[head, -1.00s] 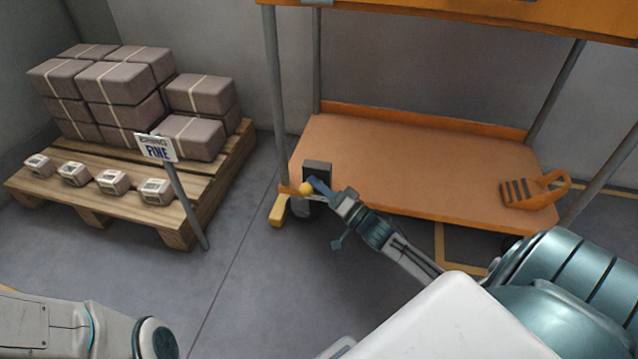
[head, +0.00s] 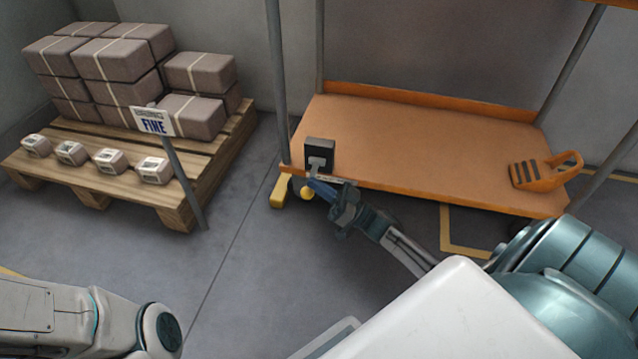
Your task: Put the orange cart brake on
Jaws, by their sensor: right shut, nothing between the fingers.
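The orange cart (head: 420,160) stands at the upper middle, its lower deck in view. At the deck's front left corner is a black box (head: 319,149) with a grey lever part (head: 317,163) on its front. A yellow ball knob (head: 307,193) hangs below the deck edge and looks like the end of the brake lever. My right gripper (head: 314,184) is shut and empty. Its tips are right by the knob and lever; whether they touch cannot be told. The caster there is mostly hidden. My left gripper is out of view.
An orange object with dark stripes (head: 535,172) lies on the deck's right. A wooden pallet (head: 205,160) with stacked boxes (head: 115,60) stands left, with a sign (head: 154,122) on a post. The floor between pallet and cart is clear.

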